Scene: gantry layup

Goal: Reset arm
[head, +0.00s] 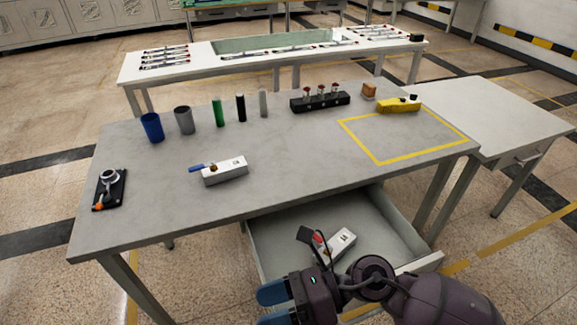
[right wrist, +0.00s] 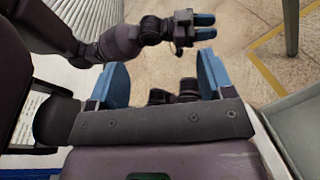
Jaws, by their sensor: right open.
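My left gripper (right wrist: 206,26) appears only in the right wrist view, near the top and over the floor. Its blue fingers lie close together, and I cannot tell whether they are shut. In the drawer lies a white box (head: 342,241) with a red part beside it, partly hidden by my right gripper.
The grey table (head: 300,150) holds a white box with a blue handle (head: 224,171), a blue cup (head: 152,127), several cylinders, a black rack (head: 320,102) and a yellow device (head: 400,105). A black holder (head: 109,189) sits at left. The taped yellow rectangle (head: 383,161) is mostly bare.

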